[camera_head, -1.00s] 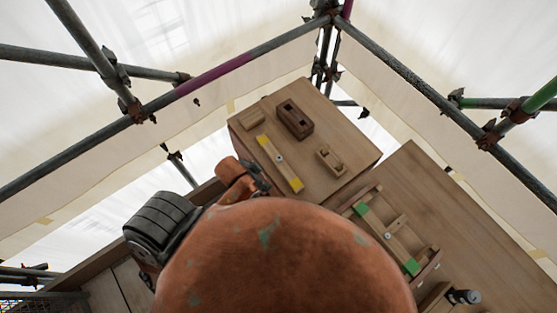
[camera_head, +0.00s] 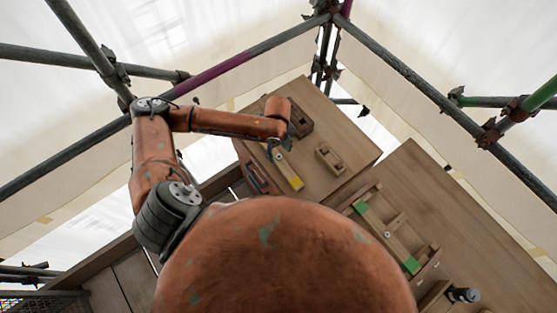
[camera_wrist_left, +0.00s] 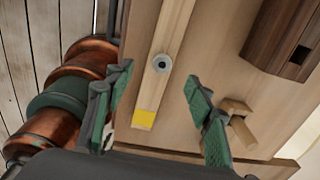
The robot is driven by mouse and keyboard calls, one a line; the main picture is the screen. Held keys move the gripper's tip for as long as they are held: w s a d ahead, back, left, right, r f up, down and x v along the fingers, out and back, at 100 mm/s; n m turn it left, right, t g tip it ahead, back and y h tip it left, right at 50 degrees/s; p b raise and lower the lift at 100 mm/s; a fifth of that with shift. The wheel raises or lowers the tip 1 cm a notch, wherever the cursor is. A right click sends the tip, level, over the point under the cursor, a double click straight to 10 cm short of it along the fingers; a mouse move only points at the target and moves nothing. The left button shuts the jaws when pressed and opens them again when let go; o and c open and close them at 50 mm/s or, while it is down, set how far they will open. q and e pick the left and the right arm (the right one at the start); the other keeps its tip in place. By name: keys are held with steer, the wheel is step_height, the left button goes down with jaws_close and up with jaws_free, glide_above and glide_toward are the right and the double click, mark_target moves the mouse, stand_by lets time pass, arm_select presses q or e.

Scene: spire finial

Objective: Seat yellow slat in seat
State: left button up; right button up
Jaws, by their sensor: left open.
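The yellow slat (camera_head: 283,169) is a pale wooden bar with a yellow end and a round grey fitting. It lies on the wooden worktop (camera_head: 345,140), and my left arm hides its far part in the head view. In the left wrist view the slat (camera_wrist_left: 169,48) runs between the spread fingers of my left gripper (camera_wrist_left: 158,98), which is open and holds nothing. The left gripper (camera_head: 278,149) is over the slat in the head view. A wooden frame (camera_head: 421,251) at the right carries a green-ended slat (camera_head: 378,222). I cannot tell which part is the seat.
A dark slotted block (camera_head: 302,122) stands beyond the slat, partly behind my arm. A small wooden block (camera_head: 329,158) sits right of the slat; its counterpart shows close to the right finger in the wrist view (camera_wrist_left: 240,122). Scaffold poles (camera_head: 420,90) surround the benches.

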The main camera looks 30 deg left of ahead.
mark_target(279, 156)
arm_select(q)
steer(key=shift+w+a+r, duration=0.1)
steer(key=shift+w+a, duration=0.05)
steer(key=shift+a, duration=0.4)
steer(key=shift+a+f, duration=0.1)
steer(key=shift+f, duration=0.15)
steer(key=shift+w+d+f, duration=0.1)
steer(key=shift+d+f, duration=0.1)
steer(key=shift+f, duration=1.6)
steer(key=shift+d+f, duration=0.2)
steer(key=shift+f, duration=1.55)
steer(key=shift+c, duration=0.6)
jaws_close()
